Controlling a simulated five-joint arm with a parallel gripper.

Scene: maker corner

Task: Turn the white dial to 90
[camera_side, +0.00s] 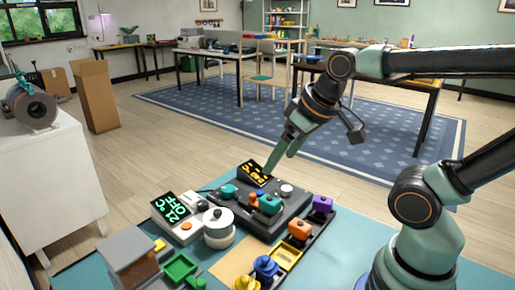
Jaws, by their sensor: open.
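A small white dial (287,188) sits on the right part of a dark control panel (262,222) on the teal work surface. Its pointer and any scale are too small to read. The panel also bears an orange-lit display (255,173) at its back, too small to read surely, and teal and orange knobs. My gripper (281,156) points down above the panel's back edge, behind and a little above the white dial. It is open, with nothing seen between its fingers, and appears apart from the dial.
Left of the panel stand a white device with a green-lit display (174,207) and a white round pot-like item (218,230). A purple block (322,204) and an orange block (299,229) lie right of the panel. Yellow and blue knobbed pieces (265,267) are in front.

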